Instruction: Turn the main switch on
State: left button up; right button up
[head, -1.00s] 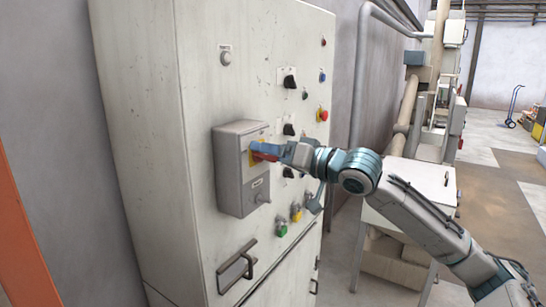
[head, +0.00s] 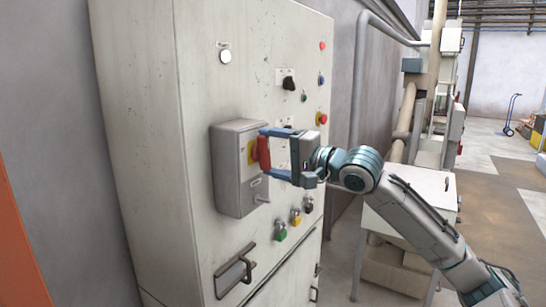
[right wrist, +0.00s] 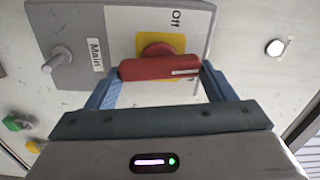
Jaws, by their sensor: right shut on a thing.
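The main switch is a red handle (head: 264,153) on a yellow plate (head: 252,152), set on a grey box on the cabinet front. My right gripper (head: 268,157) is shut on the handle, one blue finger at each end. The handle stands upright in the head view. In the right wrist view the red handle (right wrist: 160,67) lies across between the fingers, over the yellow plate (right wrist: 178,42), with "Main" and "Off" labels nearby. My left gripper is not in view.
The grey switch box (head: 228,170) juts from the tall cabinet (head: 140,120). A white lamp (head: 225,56) and a red lamp (head: 322,46) are lit. Green (head: 281,232) and yellow buttons sit below right, and a red button (head: 321,118) upper right. A bar handle (head: 235,274) protrudes lower down.

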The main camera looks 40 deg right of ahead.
jog(key=shift+m, duration=1)
jog(key=o, duration=1)
jog(key=shift+f, duration=0.1)
jog(key=shift+b, duration=0.3)
